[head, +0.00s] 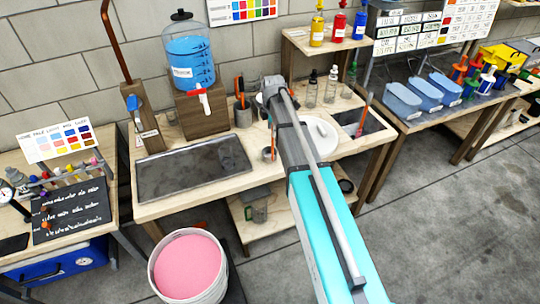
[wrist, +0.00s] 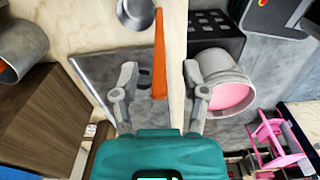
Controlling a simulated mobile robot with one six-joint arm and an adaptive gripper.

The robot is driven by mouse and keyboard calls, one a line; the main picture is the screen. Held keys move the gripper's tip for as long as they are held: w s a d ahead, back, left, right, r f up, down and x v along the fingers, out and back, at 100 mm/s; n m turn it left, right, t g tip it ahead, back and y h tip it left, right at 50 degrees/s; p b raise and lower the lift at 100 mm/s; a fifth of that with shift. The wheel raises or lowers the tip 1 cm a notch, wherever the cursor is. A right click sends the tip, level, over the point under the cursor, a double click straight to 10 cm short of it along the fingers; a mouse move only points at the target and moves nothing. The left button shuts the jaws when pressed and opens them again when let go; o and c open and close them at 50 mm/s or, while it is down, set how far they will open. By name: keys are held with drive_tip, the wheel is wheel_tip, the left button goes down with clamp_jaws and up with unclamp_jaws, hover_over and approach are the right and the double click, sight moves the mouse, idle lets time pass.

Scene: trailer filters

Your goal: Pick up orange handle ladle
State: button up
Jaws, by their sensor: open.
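The ladle shows in the wrist view as a straight orange handle (wrist: 160,55) with a round metal bowl (wrist: 135,12) at its upper end. In the head view a small part of the ladle (head: 268,154) shows on the workbench, just left of my arm. My gripper (wrist: 160,76) is open, with its two fingers apart. No contact shows, and the height gap is hard to judge. In the head view my arm hides most of the gripper.
A white bucket of pink liquid (head: 188,268) stands on the floor in front. A blue water jug (head: 188,62), a tool cup (head: 243,116) and bottles (head: 331,85) stand along the back.

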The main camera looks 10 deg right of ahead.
drive_tip(key=shift+f+b, duration=0.35)
drive_tip(key=shift+f, duration=0.25)
clamp_jaws()
idle(0.3)
